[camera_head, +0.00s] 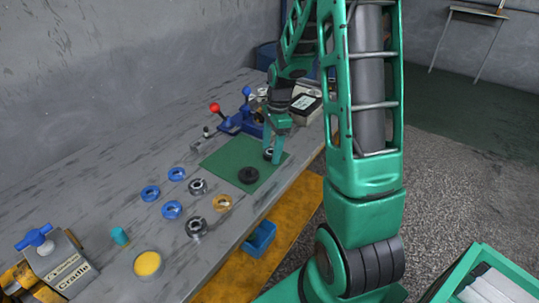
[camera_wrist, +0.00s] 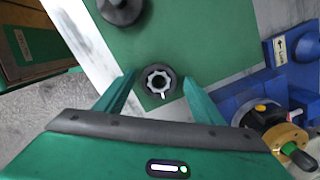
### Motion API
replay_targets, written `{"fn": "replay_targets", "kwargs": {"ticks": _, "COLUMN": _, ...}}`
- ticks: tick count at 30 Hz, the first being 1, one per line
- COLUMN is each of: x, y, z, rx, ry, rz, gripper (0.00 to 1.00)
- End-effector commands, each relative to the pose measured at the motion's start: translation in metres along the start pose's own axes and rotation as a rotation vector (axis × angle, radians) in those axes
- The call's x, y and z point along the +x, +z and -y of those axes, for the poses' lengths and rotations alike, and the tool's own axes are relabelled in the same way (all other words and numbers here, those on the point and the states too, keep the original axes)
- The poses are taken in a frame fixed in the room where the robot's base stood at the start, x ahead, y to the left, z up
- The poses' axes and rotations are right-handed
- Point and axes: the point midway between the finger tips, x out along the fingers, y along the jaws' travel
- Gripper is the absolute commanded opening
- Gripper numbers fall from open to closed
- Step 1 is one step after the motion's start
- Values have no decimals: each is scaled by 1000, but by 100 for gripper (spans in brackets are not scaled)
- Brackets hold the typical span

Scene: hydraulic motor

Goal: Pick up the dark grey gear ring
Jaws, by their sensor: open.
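A dark grey gear ring (camera_wrist: 148,88) with a toothed light centre lies on the green mat (camera_wrist: 215,30) in the wrist view. My gripper (camera_wrist: 160,84) is open, with one finger on either side of this ring. I cannot tell whether the fingers touch it. In the head view my gripper (camera_head: 270,157) points down at the far part of the mat (camera_head: 218,158), and the ring there is partly hidden by the fingers. A second dark round part (camera_head: 248,175) lies nearer on the mat; it also shows at the top of the wrist view (camera_wrist: 122,8).
Blue rings (camera_head: 171,209), metal-and-black rings (camera_head: 196,228) and an orange ring (camera_head: 222,203) lie left of the mat on the grey bench (camera_head: 110,205). A blue fixture with a red knob (camera_head: 214,107) stands behind the mat. A labelled cradle device (camera_head: 65,265) sits front left.

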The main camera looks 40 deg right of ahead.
Motion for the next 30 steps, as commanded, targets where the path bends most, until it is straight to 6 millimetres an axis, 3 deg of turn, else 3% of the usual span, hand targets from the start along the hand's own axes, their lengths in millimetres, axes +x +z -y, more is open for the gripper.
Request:
{"fn": "replay_targets", "kwargs": {"ticks": 1, "x": 0, "y": 0, "z": 0, "rx": 0, "ry": 0, "rz": 0, "gripper": 63}}
{"fn": "replay_targets", "kwargs": {"ticks": 8, "x": 0, "y": 0, "z": 0, "rx": 0, "ry": 0, "rz": 0, "gripper": 8}}
{"fn": "replay_targets", "kwargs": {"ticks": 20, "x": -6, "y": 1, "z": 1, "rx": -1, "ry": -2, "rz": 0, "gripper": 8}}
{"fn": "replay_targets", "kwargs": {"ticks": 27, "x": -40, "y": 5, "z": 2, "rx": -2, "ry": -6, "rz": 0, "gripper": 8}}
{"fn": "replay_targets", "kwargs": {"ticks": 30, "x": -51, "y": 26, "z": -7, "rx": -8, "ry": -3, "rz": 1, "gripper": 8}}
